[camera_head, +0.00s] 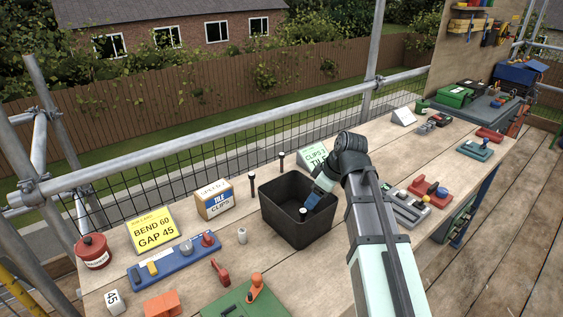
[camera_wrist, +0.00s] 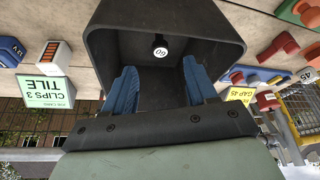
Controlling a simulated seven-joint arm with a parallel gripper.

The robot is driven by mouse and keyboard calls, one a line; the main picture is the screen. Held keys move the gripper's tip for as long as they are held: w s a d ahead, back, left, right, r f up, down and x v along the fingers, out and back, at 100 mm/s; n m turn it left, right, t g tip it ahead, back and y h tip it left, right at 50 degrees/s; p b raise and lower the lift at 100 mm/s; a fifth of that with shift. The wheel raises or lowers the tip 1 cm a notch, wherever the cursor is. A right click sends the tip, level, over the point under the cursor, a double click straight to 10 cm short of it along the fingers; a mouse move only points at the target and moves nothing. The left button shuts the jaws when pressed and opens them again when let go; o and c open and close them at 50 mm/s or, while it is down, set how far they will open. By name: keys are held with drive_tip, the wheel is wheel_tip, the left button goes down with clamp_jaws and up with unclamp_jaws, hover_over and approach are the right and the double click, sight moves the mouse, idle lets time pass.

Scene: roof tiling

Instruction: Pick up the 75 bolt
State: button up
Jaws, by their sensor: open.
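No bolt with a readable 75 shows in either view. A dark bolt with a pale round cap (camera_wrist: 160,47) stands inside the black bin (camera_wrist: 100,45); the cap's number appears to be 60. In the head view, its cap (camera_head: 303,211) shows in the bin (camera_head: 290,230). Two more dark bolts, a nearer one (camera_head: 252,184) and a farther one (camera_head: 281,160), stand upright behind the bin; their numbers are too small to read. My gripper (camera_wrist: 160,85) is open, with its blue fingers reaching into the bin's mouth. The bolt is ahead of the fingertips, between their lines, and apart from them.
The bin walls closely surround my gripper. A tile clips box (camera_head: 214,201), a yellow sign (camera_head: 152,231), a blue tool rack (camera_head: 175,265) and a red tin (camera_head: 92,251) stand to the left. Grey tools (camera_head: 408,208) lie to the right. A scaffold rail runs behind the bench.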

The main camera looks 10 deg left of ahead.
wheel_tip(320, 180, up, 5)
drive_tip(key=n+g+h, duration=0.2)
drive_tip(key=n+h, duration=0.2)
drive_tip(key=n, duration=0.1)
hover_over(282, 154)
wheel_tip(282, 154, down, 14)
drive_tip(key=shift+w+r, duration=0.1)
drive_tip(key=shift+w, duration=0.05)
clamp_jaws()
idle(0.7)
